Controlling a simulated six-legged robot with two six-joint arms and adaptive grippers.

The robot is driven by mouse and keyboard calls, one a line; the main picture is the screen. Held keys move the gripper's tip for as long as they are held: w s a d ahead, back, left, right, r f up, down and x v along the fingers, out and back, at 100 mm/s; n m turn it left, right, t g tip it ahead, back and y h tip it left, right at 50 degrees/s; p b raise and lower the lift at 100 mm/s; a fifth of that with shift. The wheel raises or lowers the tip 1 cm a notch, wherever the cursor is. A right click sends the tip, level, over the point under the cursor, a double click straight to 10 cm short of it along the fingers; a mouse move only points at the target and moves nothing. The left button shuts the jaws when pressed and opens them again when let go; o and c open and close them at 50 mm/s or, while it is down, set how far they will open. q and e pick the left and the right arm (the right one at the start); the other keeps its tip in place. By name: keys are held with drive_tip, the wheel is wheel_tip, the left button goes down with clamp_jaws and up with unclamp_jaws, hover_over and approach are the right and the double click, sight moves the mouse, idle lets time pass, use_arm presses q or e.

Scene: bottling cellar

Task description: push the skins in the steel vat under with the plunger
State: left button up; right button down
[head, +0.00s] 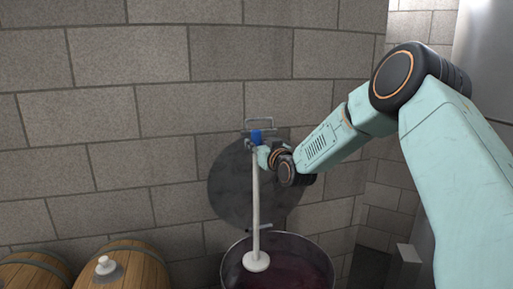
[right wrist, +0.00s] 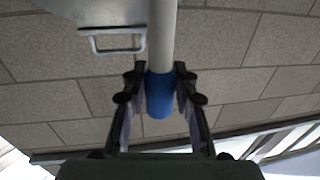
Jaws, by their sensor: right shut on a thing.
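The steel vat (head: 231,262) stands at the bottom middle of the head view, with dark purple-red skins (head: 300,270) inside it. The plunger (head: 256,205) is a pale rod with a round white disc at its lower end and a blue grip at its top. My right gripper (head: 259,146) is shut on the blue grip, which also shows between its fingers in the right wrist view (right wrist: 159,95). The plunger hangs nearly upright, its disc over the vat's opening. I cannot tell whether the disc touches the skins. My left gripper is not in view.
A round grey lid (head: 228,190) with a handle stands against the block wall (head: 140,120) behind the plunger. Wooden barrels (head: 135,262) lie at the lower left, one with a white bung (head: 105,266). A pale steel tank (head: 488,55) rises at the right.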

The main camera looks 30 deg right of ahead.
sight(256, 130)
wheel_tip(256, 130, up, 6)
drive_tip(key=p, duration=0.3)
drive_tip(key=shift+p, duration=0.35)
drive_tip(key=shift+f, duration=0.1)
drive_tip(key=shift+w+f, duration=0.1)
